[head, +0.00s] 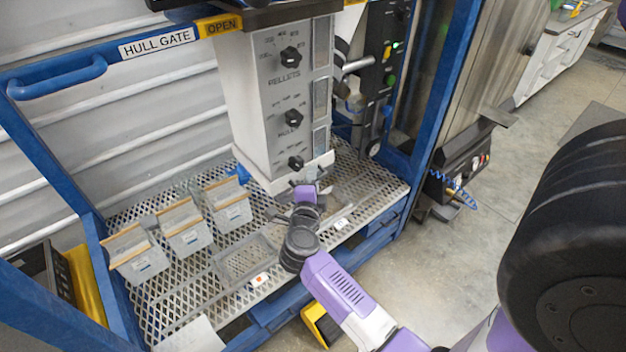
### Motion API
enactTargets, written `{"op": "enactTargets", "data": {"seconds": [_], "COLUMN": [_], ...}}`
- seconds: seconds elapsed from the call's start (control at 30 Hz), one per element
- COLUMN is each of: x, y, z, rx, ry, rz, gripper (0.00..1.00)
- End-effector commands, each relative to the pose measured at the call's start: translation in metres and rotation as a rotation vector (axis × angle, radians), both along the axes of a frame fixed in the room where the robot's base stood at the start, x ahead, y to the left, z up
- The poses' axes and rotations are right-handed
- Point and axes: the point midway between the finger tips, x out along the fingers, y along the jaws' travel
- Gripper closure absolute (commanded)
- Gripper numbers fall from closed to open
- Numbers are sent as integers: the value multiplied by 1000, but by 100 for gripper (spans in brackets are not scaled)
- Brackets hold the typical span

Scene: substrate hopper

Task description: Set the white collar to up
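A grey hopper (268,120) with several black dials and the word PELLETS on its face stands above the mesh bench. A pale white band (262,181) wraps the hopper's lower end and looks like the white collar. It sits low, close above the mesh. My gripper (308,182) is at the front right lower corner of this band, and my purple and black wrist comes up from below. The fingers are small and partly merge with the band, so I cannot tell whether they touch or grip it.
Several grey bins (184,228) stand on the mesh bench (190,290) left of the hopper. A blue frame surrounds the bench, with a HULL GATE label (157,43) on its top rail. A control panel (381,80) stands right of the hopper. Open floor (440,240) lies at right.

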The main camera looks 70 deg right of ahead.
Motion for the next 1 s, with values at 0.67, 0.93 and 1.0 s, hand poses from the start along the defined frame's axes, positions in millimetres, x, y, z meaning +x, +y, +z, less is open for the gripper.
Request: {"op": "enactTargets", "data": {"seconds": [0.67,0.93,1.0], "x": [-10,-17,-17], "y": [47,74,76], "z": [4,9,10], "rx": [2,2,1], "ry": [3,1,1], "rz": [4,1,1], "gripper": [80,80,80]}}
